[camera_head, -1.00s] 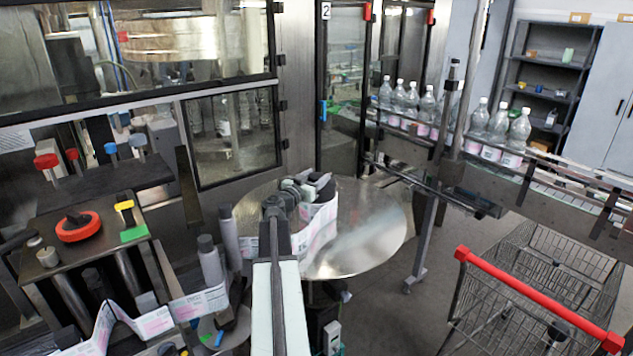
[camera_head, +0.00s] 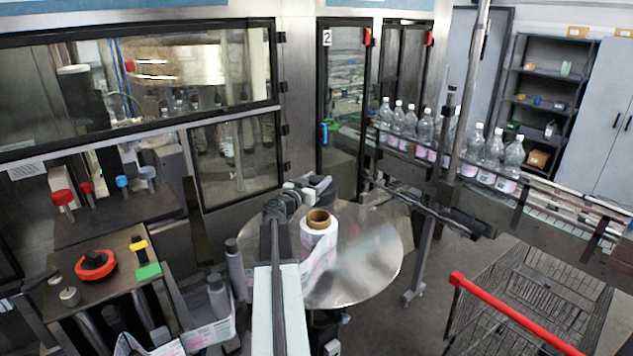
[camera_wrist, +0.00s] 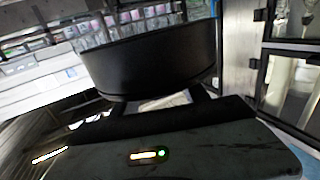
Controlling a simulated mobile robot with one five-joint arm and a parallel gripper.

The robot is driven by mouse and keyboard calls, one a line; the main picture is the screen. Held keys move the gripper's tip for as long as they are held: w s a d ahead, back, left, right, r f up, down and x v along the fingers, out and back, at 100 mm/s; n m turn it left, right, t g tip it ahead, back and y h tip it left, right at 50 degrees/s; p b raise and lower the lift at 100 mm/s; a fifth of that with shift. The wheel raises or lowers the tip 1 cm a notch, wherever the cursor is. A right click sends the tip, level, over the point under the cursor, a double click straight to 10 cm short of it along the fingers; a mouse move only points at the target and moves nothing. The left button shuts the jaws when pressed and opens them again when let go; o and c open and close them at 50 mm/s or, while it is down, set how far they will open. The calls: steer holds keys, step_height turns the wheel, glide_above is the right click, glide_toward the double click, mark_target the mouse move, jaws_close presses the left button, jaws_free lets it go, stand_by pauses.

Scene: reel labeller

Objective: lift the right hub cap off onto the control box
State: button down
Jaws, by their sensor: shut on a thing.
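My gripper (camera_wrist: 158,98) is shut on a black round hub cap (camera_wrist: 150,62), which fills the upper middle of the wrist view. In the head view my gripper (camera_head: 316,186) is at the end of my arm, behind the white label reel (camera_head: 320,242) in the picture. I cannot clearly tell the cap from my dark wrist parts there. The reel stands on a round metal table with its brown core (camera_head: 318,216) uncovered. A metal box top (camera_head: 112,268) at left, which looks like the control box, carries a red knob (camera_head: 95,265) and yellow and green pieces.
The round metal table (camera_head: 375,262) is bare right of the reel. Grey rollers (camera_head: 218,296) with a label strip stand between my arm and the box. Glass machine doors (camera_head: 235,150) stand behind. A bottle conveyor (camera_head: 440,170) and a red-handled cart (camera_head: 515,315) are at right.

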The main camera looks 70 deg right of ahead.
mark_target(317, 178)
steer(key=shift+r+p, duration=2.55)
steer(key=shift+r, duration=0.3)
steer(key=shift+f, duration=0.1)
